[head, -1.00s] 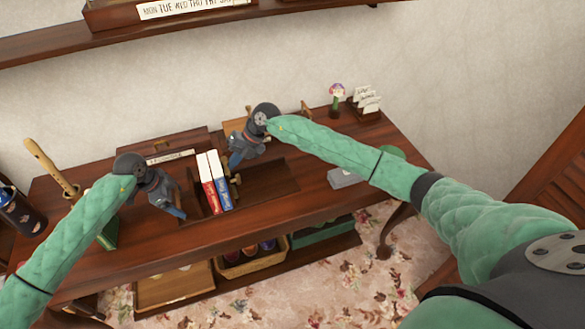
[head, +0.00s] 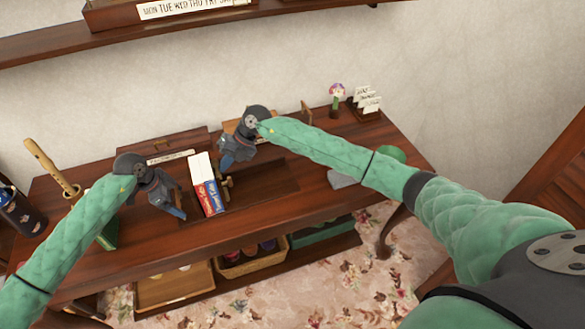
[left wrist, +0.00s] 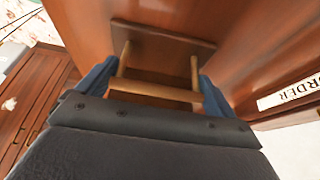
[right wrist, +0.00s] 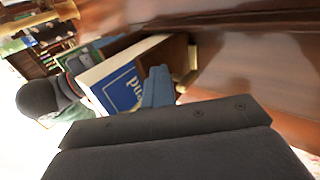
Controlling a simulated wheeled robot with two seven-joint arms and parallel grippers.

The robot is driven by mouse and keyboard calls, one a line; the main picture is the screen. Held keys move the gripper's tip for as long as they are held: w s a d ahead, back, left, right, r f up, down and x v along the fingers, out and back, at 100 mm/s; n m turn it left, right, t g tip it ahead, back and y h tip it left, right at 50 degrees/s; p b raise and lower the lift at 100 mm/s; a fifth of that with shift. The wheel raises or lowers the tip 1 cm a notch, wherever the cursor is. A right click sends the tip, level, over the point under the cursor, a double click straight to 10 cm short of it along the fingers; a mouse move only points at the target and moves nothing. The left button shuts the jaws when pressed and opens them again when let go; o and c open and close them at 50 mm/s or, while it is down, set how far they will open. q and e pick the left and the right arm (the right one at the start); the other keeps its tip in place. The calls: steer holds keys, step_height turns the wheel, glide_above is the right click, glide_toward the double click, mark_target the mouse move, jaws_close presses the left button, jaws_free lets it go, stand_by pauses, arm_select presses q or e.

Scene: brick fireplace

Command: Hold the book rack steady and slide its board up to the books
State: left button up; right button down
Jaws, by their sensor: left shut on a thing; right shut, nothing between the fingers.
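The dark wooden book rack (head: 268,188) lies on the desk. A red book (head: 205,202) and a blue book (head: 215,197) stand in it side by side, touching. My left gripper (head: 180,211) is left of the books. In the left wrist view it is shut on the pale crossbar (left wrist: 155,89) of the rack's end. The rack's board (head: 227,188), with small brass-coloured parts, stands close at the books' right side. My right gripper (head: 226,163) is shut and empty at the board's far end. Its fingers (right wrist: 158,86) partly cover the blue book in the right wrist view.
A wooden box labelled with letters (head: 170,157) is behind the rack. A grey box (head: 343,179), a flower ornament (head: 336,92) and a card holder (head: 364,108) are at the right. The rack's right part is bare.

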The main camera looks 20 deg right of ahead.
steer(key=shift+a, duration=0.25)
steer(key=shift+v, duration=2.45)
steer(key=shift+r, duration=0.2)
arm_select(q)
steer(key=o, duration=1)
steer(key=shift+c, duration=0.2)
arm_select(e)
steer(key=v, duration=0.7)
steer(key=shift+d+r, duration=0.25)
